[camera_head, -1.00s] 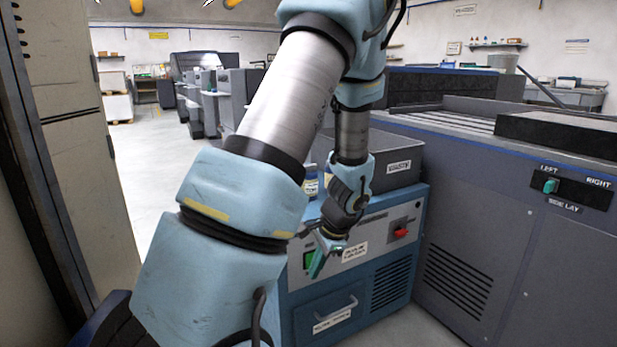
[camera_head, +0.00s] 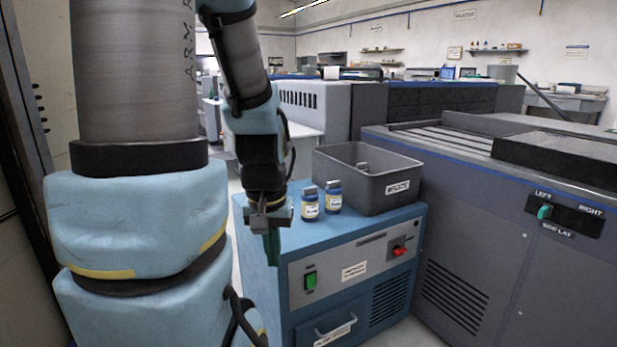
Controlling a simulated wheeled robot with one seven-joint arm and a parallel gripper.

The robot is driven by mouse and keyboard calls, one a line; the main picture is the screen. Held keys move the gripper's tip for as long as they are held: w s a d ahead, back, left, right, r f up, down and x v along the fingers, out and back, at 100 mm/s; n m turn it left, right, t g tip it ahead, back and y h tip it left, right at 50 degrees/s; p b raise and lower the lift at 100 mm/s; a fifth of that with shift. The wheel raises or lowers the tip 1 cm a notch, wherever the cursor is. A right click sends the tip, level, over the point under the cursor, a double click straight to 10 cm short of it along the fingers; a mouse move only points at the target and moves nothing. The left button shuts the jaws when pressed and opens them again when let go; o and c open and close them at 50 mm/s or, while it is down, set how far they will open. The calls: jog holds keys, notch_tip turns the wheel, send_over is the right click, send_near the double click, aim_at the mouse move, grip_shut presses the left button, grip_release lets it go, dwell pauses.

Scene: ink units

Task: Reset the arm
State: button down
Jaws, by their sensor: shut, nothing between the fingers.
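My arm (camera_head: 140,215) fills the left side of the head view, its lower links upright and its forearm hanging down to the right of them. My gripper (camera_head: 272,250) points down with its green fingers shut and empty. It hangs in front of the left end of the blue cabinet (camera_head: 300,245), left of two small ink bottles. It looks apart from the bottles; whether it touches the cabinet edge I cannot tell.
A large grey press (camera_head: 480,230) stands close on the right. A tall cabinet edge (camera_head: 22,150) is at the far left.

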notch_tip(320, 180, up, 21)
jog(key=p, duration=1.9)
jog(key=c, duration=1.5)
grip_release()
jog(key=shift+f, duration=0.1)
